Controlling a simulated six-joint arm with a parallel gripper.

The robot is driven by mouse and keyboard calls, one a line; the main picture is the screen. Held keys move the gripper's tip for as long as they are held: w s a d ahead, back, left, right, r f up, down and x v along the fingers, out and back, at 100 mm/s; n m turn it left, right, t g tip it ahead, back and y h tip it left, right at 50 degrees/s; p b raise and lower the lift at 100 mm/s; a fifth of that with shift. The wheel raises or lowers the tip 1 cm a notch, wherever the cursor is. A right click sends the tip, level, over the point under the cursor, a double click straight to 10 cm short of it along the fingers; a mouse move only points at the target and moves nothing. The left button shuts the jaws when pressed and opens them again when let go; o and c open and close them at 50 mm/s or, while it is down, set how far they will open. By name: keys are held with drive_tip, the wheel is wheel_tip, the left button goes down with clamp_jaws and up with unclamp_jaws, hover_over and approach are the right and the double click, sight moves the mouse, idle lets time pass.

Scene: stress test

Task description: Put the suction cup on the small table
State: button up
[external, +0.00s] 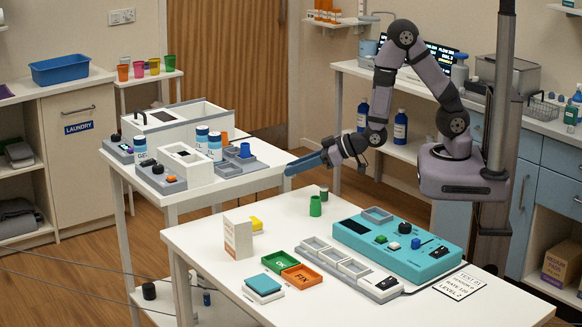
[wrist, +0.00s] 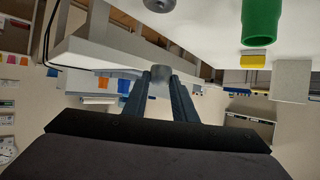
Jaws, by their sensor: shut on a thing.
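My gripper (external: 292,170) reaches left with dark blue fingers, above the gap between the front white table and the smaller white table (external: 250,178) behind it at left. In the wrist view, my gripper (wrist: 160,76) is shut on a small grey rounded piece (wrist: 159,82), which looks like the suction cup. Fingers hide its sides, and it cannot be made out in the external view. The smaller table carries white bins (external: 205,115), white-and-blue bottles (external: 202,139) and grey devices. Its right front corner is bare and lies close to my fingertips.
Another little table with coloured cups (external: 154,66) stands farther back.

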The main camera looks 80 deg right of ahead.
drive_tip(key=shift+r+p, duration=0.75)
drive_tip(key=shift+r, duration=0.4)
